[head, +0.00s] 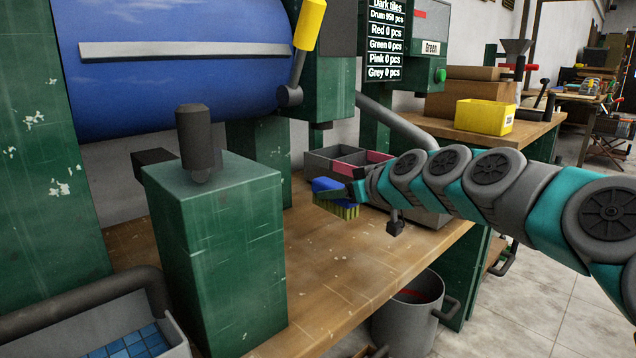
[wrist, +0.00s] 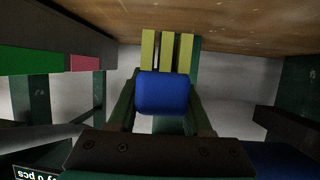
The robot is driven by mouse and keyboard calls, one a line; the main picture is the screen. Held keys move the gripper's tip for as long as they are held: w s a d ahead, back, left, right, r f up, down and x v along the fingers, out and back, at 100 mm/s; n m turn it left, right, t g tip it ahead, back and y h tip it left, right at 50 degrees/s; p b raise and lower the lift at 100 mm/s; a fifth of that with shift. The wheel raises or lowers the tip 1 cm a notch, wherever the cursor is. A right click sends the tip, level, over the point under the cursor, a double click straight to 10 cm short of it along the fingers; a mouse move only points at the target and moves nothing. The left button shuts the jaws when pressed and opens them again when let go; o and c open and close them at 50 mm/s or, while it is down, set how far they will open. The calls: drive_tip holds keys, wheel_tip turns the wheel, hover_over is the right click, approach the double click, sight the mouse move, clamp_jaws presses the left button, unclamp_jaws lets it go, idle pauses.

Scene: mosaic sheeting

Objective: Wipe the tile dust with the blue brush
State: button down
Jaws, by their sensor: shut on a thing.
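The blue brush (head: 327,187) has a blue back and yellow-green bristles. My gripper (head: 343,190) is shut on it and holds it above the wooden bench (head: 330,265), bristles toward the bench top. In the wrist view the blue back of the brush (wrist: 163,93) sits between the two fingers (wrist: 163,110), and the bristles reach toward the wooden surface. I cannot tell whether the bristles touch the wood. Pale marks and scratches show on the bench top; I cannot tell which are tile dust.
A divided grey bin (head: 318,161) with a pink-marked compartment stands behind the brush. A green block (head: 220,250) with a dark knob stands at the left. A blue drum (head: 180,60) hangs above. A metal bucket (head: 408,312) stands below the bench edge. The bench's front middle is clear.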

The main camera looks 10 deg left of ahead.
drive_tip(key=shift+r, duration=1.25)
